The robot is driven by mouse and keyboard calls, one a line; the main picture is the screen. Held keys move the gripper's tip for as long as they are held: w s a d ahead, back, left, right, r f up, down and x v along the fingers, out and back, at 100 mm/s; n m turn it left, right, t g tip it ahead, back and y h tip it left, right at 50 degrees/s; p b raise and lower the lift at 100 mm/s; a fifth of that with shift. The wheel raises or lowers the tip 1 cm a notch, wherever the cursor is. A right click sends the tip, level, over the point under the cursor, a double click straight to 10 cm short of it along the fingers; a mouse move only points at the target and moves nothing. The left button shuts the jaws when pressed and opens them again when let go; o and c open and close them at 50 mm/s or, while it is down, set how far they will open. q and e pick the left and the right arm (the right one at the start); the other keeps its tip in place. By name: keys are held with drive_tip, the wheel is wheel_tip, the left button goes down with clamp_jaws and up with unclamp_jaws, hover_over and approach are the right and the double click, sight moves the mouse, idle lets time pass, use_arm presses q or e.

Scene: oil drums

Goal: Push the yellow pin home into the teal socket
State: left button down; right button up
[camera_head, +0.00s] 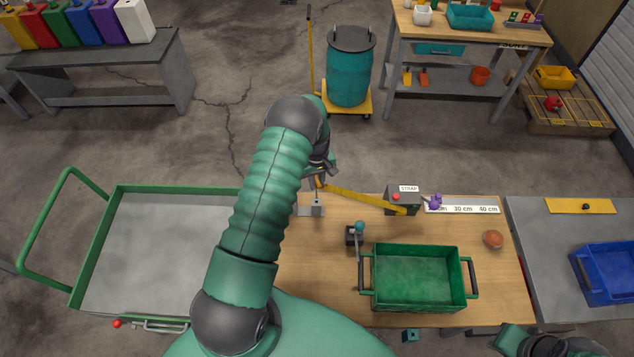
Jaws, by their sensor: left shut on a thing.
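My left gripper (322,171) is above the back edge of the wooden table, small and partly hidden behind my own arm. It is shut on the near end of a yellow strap (362,195), which slopes down to the right to a grey box labelled STRAP (402,200). I cannot make out a separate yellow pin. A small teal block (410,335) sits at the table's front edge; I cannot tell whether it is the teal socket. A grey bracket (312,207) stands just below the gripper. My right gripper is out of view; only part of that arm shows at bottom right.
A green crate (418,303) and a lever with a teal knob (359,227) are on the table (320,295). A purple object (435,202), a ruler strip (475,209) and an orange-brown lump (493,239) lie right. A green-edged cart (160,188) stands left.

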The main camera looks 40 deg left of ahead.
use_arm(q)
wheel_tip(320, 180, up, 13)
drive_tip(key=p, duration=0.7)
drive_tip(key=shift+f, duration=0.2)
idle(0.4)
